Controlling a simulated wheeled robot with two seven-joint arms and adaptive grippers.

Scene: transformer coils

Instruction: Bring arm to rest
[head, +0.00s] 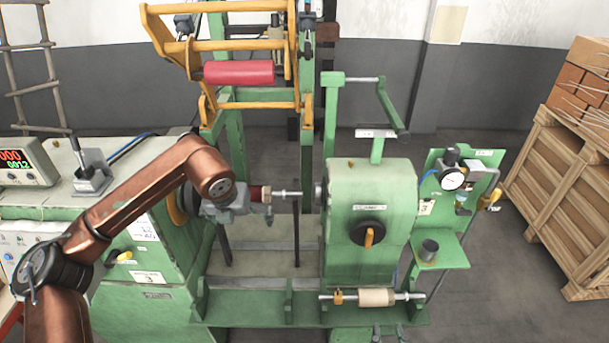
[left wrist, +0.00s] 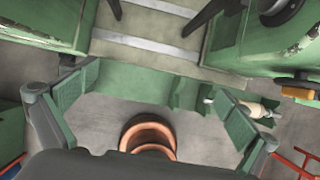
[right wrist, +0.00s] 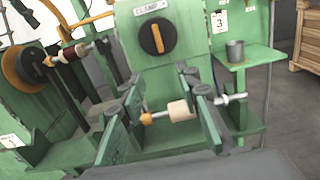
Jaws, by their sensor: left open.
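My left arm is copper and comes in from the left in the head view. My left gripper (head: 245,203) hangs at its end, in front of the winding machine's spindle. In the left wrist view its two padded fingers (left wrist: 158,112) are spread wide, with nothing held. My right gripper (head: 388,333) barely shows at the bottom edge of the head view. In the right wrist view its fingers (right wrist: 163,120) are apart. A cream spool (right wrist: 180,110) on a rod shows between and beyond them; I cannot tell the gap. It also shows in the head view (head: 376,297).
The green clamp housing (head: 370,210) stands right of the spindle, with a shelf bearing a grey cup (head: 429,249) beside it. A yellow frame holds a red roll (head: 239,72) above. A control box (head: 25,162) is at left, a wooden crate (head: 560,180) at right.

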